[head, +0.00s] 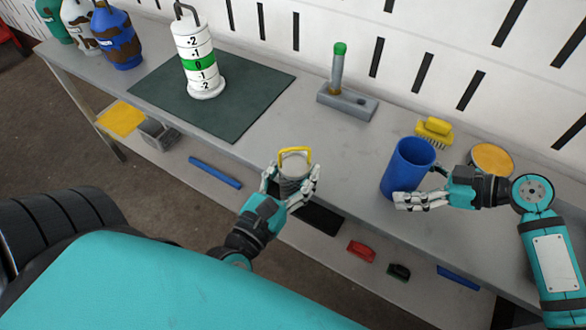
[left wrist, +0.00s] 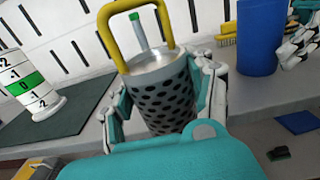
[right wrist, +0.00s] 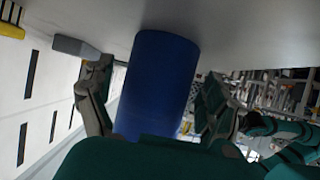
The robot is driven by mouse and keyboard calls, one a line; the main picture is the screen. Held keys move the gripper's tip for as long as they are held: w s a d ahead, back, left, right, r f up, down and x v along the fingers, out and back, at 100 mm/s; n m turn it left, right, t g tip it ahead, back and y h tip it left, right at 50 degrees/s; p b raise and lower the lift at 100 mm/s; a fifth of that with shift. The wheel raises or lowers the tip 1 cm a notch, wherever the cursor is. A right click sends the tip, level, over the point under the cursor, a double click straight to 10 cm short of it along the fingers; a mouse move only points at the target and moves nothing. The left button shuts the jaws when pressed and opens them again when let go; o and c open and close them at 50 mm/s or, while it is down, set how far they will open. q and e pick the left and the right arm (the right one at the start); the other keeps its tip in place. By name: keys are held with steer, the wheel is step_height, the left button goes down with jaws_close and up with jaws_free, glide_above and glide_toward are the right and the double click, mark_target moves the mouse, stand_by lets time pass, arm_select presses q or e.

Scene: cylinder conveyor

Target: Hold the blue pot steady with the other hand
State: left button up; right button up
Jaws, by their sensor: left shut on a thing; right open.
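The blue pot (head: 408,166) stands upright on the grey workbench, toward its right. My right gripper (head: 418,187) is at the pot from the right, open, with fingers either side of its lower part. In the right wrist view the pot (right wrist: 160,85) lies between the spread fingers; contact cannot be told. The pot also shows in the left wrist view (left wrist: 257,40). My left gripper (head: 292,178) is shut on a grey perforated cylinder (left wrist: 163,95) with a yellow handle (head: 296,151), near the bench's front edge, left of the pot.
A yellow brush (head: 434,130) and an orange round lid (head: 492,158) lie behind the pot. A grey stand with a green-tipped post (head: 338,70) is behind the perforated cylinder. A numbered white cylinder (head: 197,60) stands on a dark green mat (head: 255,105). Bottles stand at far left.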

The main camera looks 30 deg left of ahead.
steer(key=shift+a+f, duration=0.2)
steer(key=shift+a, duration=0.4)
steer(key=shift+c, duration=0.3)
steer(key=c, duration=1.1)
